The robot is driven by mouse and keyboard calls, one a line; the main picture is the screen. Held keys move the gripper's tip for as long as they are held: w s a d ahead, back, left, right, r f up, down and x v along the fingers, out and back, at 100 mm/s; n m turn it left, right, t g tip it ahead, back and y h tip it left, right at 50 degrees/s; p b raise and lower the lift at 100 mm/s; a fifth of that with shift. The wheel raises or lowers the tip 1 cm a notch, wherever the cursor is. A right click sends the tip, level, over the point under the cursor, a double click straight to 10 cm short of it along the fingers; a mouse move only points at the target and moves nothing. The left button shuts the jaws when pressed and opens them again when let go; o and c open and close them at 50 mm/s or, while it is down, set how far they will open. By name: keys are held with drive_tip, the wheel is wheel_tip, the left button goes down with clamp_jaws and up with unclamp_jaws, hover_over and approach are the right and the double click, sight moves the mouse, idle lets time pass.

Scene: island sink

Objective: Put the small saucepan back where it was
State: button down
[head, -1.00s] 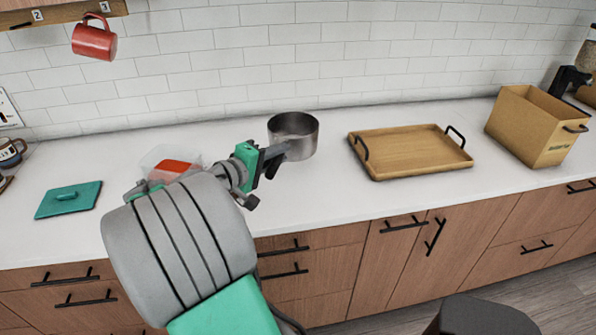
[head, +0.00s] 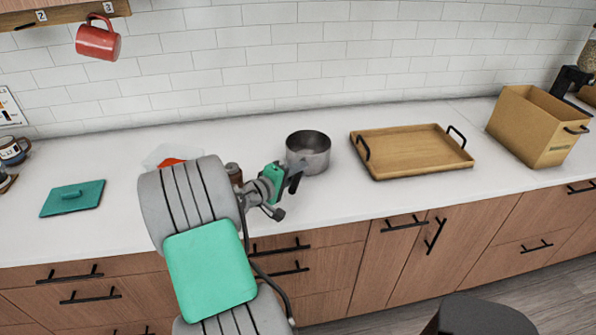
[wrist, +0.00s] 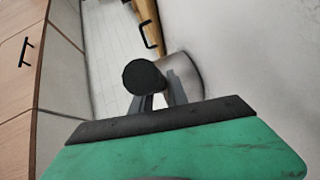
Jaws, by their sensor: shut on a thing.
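The small saucepan (head: 309,160) is a round grey metal pot, upright at the middle of the white counter, left of the wooden tray. I cannot tell whether its base touches the counter. My gripper (head: 294,178) is at its near left side, shut on its handle. In the wrist view the dark round handle end (wrist: 144,76) stands between my fingers (wrist: 158,101), with part of the pan wall (wrist: 183,73) behind it. My arm hides part of the counter to the left.
A brown jar (head: 234,174) and a clear container (head: 165,154) are left, partly behind my arm. A red mug (head: 98,42) hangs above.

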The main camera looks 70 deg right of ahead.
drive_tip(key=c, duration=1.3)
unclamp_jaws()
